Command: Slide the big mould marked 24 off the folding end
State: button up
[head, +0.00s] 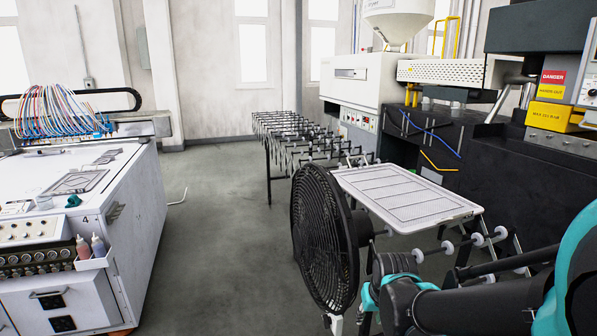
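I see no mould with a readable 24. A roller conveyor (299,149) runs from the back toward the right foreground, with small wheels on dark bars. Its near part (477,241) shows at lower right, partly hidden by my arm and a fan; I cannot tell which end folds. A flat, pale, perforated tray (405,193) lies over the near part. My arm reaches in from the lower right, and its wrist is beside the fan and in front of the tray. My gripper's fingers do not show.
A black round fan (324,237) stands close in front, left of the tray. A white printing machine (81,224) with ink bottles is at left. A moulding machine (364,86) with a hopper and danger sign stands behind at right. Grey floor (222,215) between is mostly clear.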

aim_at(408, 203)
jog(key=k+l+u, duration=0.15)
jog(key=l+u, duration=0.3)
jog(key=k+l+u, duration=0.15)
jog(key=u, duration=0.25)
jog(key=k+l+u, duration=0.25)
jog(key=u, duration=0.2)
jog(key=k+l+u, duration=0.4)
jog(key=k+u, duration=0.15)
jog(key=u, duration=0.3)
jog(key=k+l+u, duration=0.45)
jog(key=k+u, duration=0.2)
jog(key=k, duration=0.3)
jog(key=k+l+z, duration=0.35)
jog(key=k+l, duration=0.2)
jog(key=k, duration=0.2)
jog(key=k+l+z, duration=0.3)
jog(key=k+l, duration=0.4)
jog(key=k+l+z, duration=0.25)
jog(key=l+z, duration=0.25)
jog(key=k+l+z, duration=0.25)
jog(key=l, duration=0.15)
jog(key=i+l+z, duration=0.2)
jog(key=z, duration=0.15)
jog(key=i+l+z, duration=0.1)
jog(key=i+z, duration=0.3)
jog(key=i+j, duration=0.1)
jog(key=i, duration=0.8)
jog(key=i+l+u, duration=0.1)
jog(key=i+u, duration=0.35)
jog(key=i, duration=1.3)
